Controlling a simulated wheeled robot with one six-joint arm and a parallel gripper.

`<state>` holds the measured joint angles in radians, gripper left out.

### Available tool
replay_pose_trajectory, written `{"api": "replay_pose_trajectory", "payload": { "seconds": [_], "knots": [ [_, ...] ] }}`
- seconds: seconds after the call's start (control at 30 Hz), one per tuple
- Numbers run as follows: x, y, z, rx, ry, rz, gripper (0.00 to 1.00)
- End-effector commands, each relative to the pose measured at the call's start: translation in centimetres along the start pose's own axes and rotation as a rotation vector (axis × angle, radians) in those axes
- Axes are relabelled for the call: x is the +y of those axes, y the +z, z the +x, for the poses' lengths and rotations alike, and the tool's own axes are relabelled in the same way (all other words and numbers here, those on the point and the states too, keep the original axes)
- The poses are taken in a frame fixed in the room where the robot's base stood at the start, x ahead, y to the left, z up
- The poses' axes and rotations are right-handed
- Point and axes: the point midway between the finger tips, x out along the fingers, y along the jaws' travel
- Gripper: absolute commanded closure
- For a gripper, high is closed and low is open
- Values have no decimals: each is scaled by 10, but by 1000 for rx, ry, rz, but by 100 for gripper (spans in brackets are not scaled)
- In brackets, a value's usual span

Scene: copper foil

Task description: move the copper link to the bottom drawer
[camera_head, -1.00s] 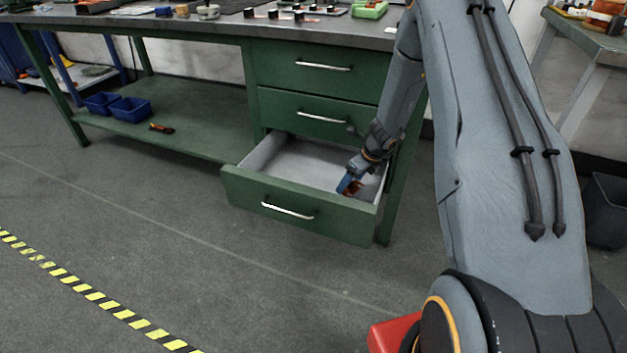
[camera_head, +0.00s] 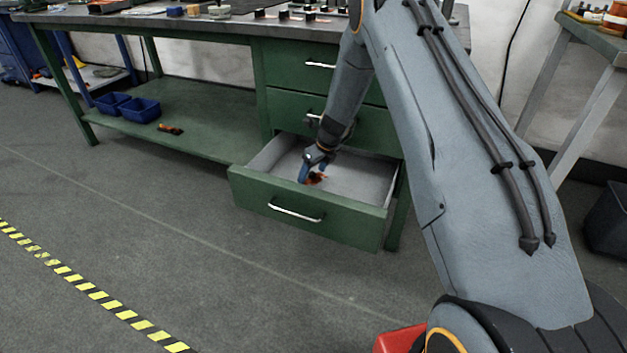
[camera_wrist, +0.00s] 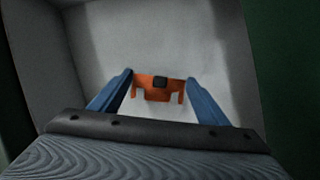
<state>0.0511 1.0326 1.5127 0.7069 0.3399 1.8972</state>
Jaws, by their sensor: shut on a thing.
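The copper link (camera_wrist: 158,93) is a flat orange piece with notches and a dark block on it. In the wrist view it sits between the two blue fingers of my gripper (camera_wrist: 158,90), which is shut on it. In the head view my gripper (camera_head: 308,175) reaches down inside the open bottom drawer (camera_head: 295,207), left of its middle, with the orange link (camera_head: 318,179) at its tips. The drawer is green with a pale grey inside (camera_wrist: 195,40). Whether the link touches the drawer floor I cannot tell.
The green workbench (camera_head: 205,110) has two closed drawers above the open one. Blue bins (camera_head: 137,110) and a small orange-black item (camera_head: 170,129) are on its lower shelf. Small parts lie on the bench top. The floor in front is clear. A black bin (camera_head: 608,222) stands at right.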

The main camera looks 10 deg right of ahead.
Motion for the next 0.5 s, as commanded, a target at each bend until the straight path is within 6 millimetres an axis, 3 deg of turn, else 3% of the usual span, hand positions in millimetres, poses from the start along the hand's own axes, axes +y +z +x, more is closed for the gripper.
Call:
{"api": "replay_pose_trajectory", "payload": {
  "seconds": [0.03,0.17,0.5],
  "knots": [
    [0,-8,13,6,3,5,51],
    [-1,-15,28,5,3,4,51],
    [-1,-16,30,4,2,3,51]
  ]
}}
